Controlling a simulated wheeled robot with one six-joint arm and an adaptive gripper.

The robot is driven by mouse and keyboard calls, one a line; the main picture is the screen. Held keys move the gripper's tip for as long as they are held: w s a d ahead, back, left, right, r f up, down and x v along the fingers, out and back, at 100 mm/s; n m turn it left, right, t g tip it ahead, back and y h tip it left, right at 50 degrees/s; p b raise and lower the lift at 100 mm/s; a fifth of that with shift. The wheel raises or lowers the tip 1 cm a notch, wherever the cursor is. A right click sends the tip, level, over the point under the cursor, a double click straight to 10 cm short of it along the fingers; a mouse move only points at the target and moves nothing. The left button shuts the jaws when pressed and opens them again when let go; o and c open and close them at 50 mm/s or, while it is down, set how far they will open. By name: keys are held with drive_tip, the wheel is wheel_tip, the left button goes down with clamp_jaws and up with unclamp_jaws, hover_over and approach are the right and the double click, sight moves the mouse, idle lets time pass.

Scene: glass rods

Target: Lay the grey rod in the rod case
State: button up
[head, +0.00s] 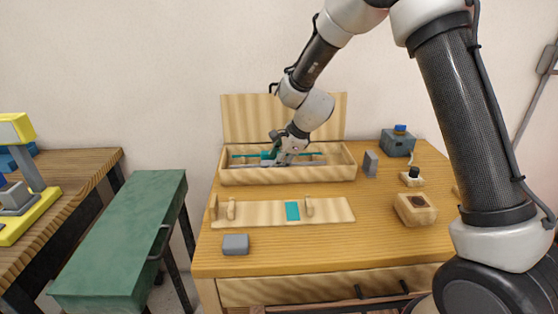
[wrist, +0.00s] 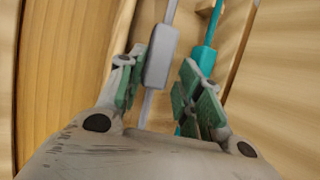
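The open wooden rod case (head: 288,175) stands at the back of the table, its lid upright behind it. The grey rod (wrist: 160,57) shows in the wrist view with a thick grey block along a thin shaft. It appears to lie within the case, though its contact with the supports is hard to see. My gripper (wrist: 162,85) reaches into the case in the head view. Its green-padded fingers are apart, one on each side of the rod, with a visible gap on the right. A teal rod (wrist: 203,58) lies in the case beside the grey one.
A wooden rack (head: 260,212) with a teal patch lies in front of the case. A grey block (head: 235,244) is near the front left; another grey block (head: 370,163) stands right of the case.

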drive_tip(key=shift+s+f, duration=0.3)
drive_tip(key=shift+s, duration=0.2)
drive_tip(key=w+v, duration=0.1)
drive_tip(key=v, duration=1.1)
drive_tip(key=s+d+r+n+h, duration=0.1)
drive_tip(key=s+d+r+n, duration=0.2)
drive_tip(key=s+d, duration=0.6)
drive_tip(key=s+d+r+n+h, duration=0.2)
drive_tip(key=s+d+r+n, duration=0.2)
drive_tip(key=s+d+n, duration=0.4)
drive_tip(key=s+d+r+n+h, duration=0.1)
drive_tip(key=s+d+r+n, duration=0.2)
drive_tip(key=s+d+n, duration=0.3)
drive_tip(key=s+d, duration=0.4)
drive_tip(key=s, duration=0.5)
drive_tip(key=shift+r+h, duration=0.15)
drive_tip(key=shift+h, duration=0.15)
